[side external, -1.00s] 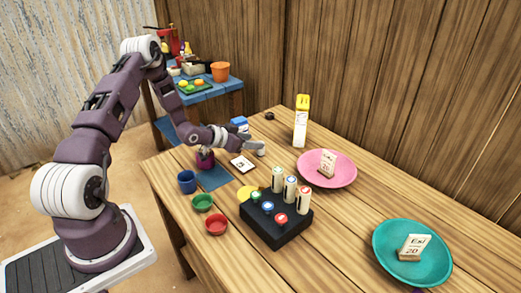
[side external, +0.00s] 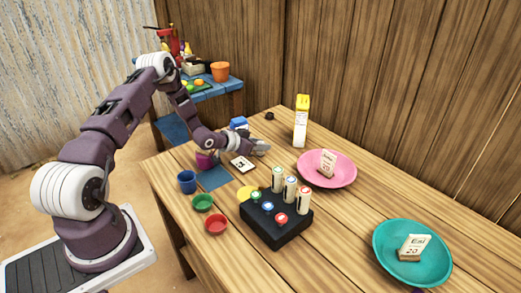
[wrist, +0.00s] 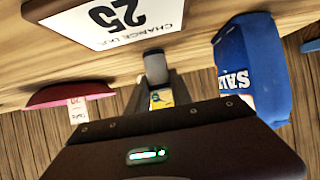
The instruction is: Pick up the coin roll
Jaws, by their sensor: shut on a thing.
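A small grey cylinder, which looks like the coin roll (wrist: 155,67), sits between my fingertips in the wrist view. My gripper (wrist: 153,88) is shut on it. In the side view my gripper (side external: 259,147) is low over the table, beyond the white card; the roll is small and partly hidden there, and I cannot tell whether it still touches the wood. Three paper-wrapped rolls with green, blue and red marks (side external: 290,189) stand on a black block (side external: 275,229), well away from my gripper.
A white "change due 25" card (wrist: 125,18) and a blue salt pack (wrist: 250,65) are close by. A pink plate (side external: 346,175) and teal plate (side external: 385,262) hold cards. A tall yellow-topped carton (side external: 301,125) stands behind. Several small cups (side external: 187,181) are in front.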

